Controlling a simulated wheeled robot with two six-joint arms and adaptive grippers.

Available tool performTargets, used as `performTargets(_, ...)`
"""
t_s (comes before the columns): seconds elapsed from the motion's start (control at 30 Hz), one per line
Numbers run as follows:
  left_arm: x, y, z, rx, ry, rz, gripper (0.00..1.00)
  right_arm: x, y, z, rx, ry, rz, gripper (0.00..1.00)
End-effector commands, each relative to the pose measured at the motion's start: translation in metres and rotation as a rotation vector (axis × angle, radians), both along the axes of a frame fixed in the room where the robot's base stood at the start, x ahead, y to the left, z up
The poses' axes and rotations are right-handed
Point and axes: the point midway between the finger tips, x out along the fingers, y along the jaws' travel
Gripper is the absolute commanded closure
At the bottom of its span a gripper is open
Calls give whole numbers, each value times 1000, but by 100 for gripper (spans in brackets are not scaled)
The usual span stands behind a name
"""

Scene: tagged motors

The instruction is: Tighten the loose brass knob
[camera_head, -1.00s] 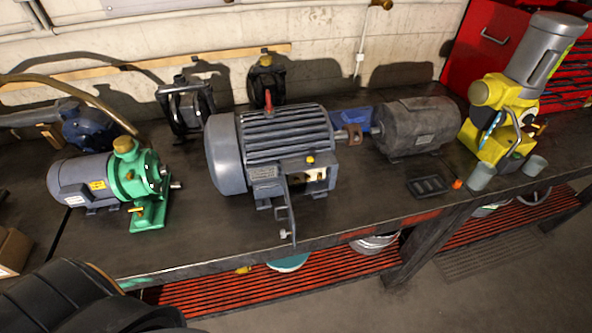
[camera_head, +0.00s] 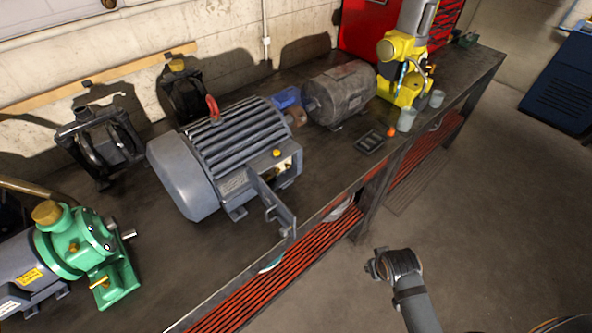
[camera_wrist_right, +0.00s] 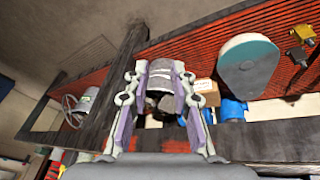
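Several brass-coloured knobs show in the head view. A large brass knob (camera_head: 46,212) tops the green pump (camera_head: 92,240) at the lower left. Another brass knob (camera_head: 177,65) is on a black device near the wall. A small brass knob (camera_head: 277,152) is on the large grey motor (camera_head: 215,160). I cannot tell which knob is loose. My right arm (camera_head: 400,275) is at the lower right, apart from the bench. In the right wrist view my right gripper (camera_wrist_right: 160,78) is open, facing the red slatted lower shelf, with nothing clearly held. My left gripper is not in view.
A rusty grey motor (camera_head: 340,93), a yellow machine (camera_head: 402,62), a black tray (camera_head: 371,141) and grey cups (camera_head: 406,119) stand along the workbench (camera_head: 150,262). Floor (camera_head: 480,200) is open in front. A teal-topped object (camera_wrist_right: 248,58) lies on the lower shelf.

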Motion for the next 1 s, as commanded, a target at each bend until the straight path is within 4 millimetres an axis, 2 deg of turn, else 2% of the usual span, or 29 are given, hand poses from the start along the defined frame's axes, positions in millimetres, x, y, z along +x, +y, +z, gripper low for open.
performTargets(0.03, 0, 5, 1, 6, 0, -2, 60, 6, -2, 23, -22, -38, 12, 76)
performTargets(0.07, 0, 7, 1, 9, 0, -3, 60, 10, -4, 37, -44, -68, 23, 76)
performTargets(0.1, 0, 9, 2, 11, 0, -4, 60, 20, -10, 59, -91, -125, 43, 76)
performTargets(0.2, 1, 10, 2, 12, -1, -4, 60, 55, -31, 104, -271, -304, 122, 76)
performTargets(0.3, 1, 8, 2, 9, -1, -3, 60, 84, -46, 135, -450, -448, 215, 76)
performTargets(0.4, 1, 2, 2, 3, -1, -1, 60, 110, -52, 165, -636, -573, 328, 76)
performTargets(0.53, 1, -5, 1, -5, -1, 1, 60, 140, -41, 203, -916, -727, 534, 76)
performTargets(0.63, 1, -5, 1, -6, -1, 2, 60, 159, -9, 227, -1177, -848, 775, 76)
performTargets(0.73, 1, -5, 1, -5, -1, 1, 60, 167, 46, 235, -1445, -966, 1093, 76)
performTargets(0.8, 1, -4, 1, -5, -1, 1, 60, 164, 85, 226, -1591, -1035, 1319, 76)
performTargets(0.9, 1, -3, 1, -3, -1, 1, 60, 154, 127, 206, -1718, -1108, 1578, 76)
performTargets(1.0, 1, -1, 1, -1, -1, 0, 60, 143, 150, 189, -1776, -1152, 1739, 76)
